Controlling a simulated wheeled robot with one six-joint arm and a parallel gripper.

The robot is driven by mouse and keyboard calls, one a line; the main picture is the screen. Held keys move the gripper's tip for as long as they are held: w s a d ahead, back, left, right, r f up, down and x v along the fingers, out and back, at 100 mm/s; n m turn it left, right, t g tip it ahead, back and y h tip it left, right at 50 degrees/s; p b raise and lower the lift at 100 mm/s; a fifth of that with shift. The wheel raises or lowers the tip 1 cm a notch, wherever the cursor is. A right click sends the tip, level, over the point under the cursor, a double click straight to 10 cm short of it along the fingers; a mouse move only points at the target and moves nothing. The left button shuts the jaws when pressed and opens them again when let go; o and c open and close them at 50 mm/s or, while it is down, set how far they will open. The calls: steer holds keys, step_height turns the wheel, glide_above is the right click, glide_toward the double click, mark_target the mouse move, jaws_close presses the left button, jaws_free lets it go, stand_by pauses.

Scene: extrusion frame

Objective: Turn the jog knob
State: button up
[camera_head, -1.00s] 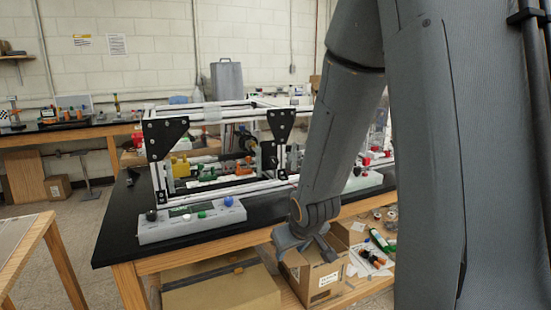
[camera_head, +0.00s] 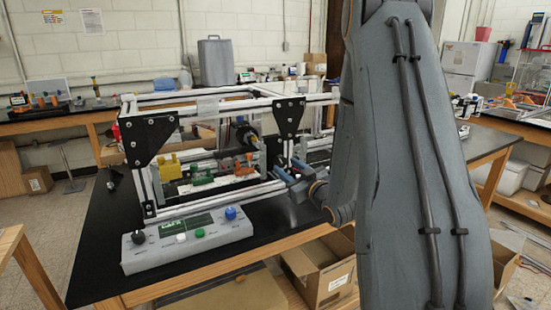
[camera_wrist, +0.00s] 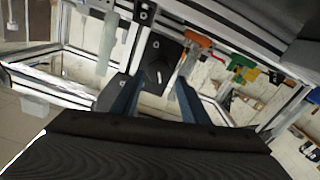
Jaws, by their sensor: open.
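A light grey control box (camera_head: 187,243) lies on the black tabletop in front of the extrusion frame. It has a black knob (camera_head: 138,237) at its left end and a blue knob (camera_head: 231,213) at its right end. A white button (camera_head: 181,238) and a green button (camera_head: 200,232) sit between them, below a small display. The labels are too small to tell which is the jog knob. My gripper (camera_head: 282,178) is right of the box, near the frame's front, apart from both knobs. In the wrist view its two blue-grey fingers (camera_wrist: 155,88) are spread and empty; neither knob is recognizable there.
The extrusion frame (camera_head: 222,95) with black corner plates (camera_head: 150,138) stands close behind the box. Small yellow, green and orange parts sit inside it. The black tabletop (camera_head: 100,225) is clear left of the box. Open cardboard boxes (camera_head: 320,270) are below the front edge.

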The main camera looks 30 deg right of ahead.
mark_target(282, 162)
steer(key=w+p, duration=0.1)
steer(key=w, duration=0.5)
steer(key=shift+w+p, duration=0.3)
steer(key=shift+p, duration=0.05)
steer(key=c, duration=0.8)
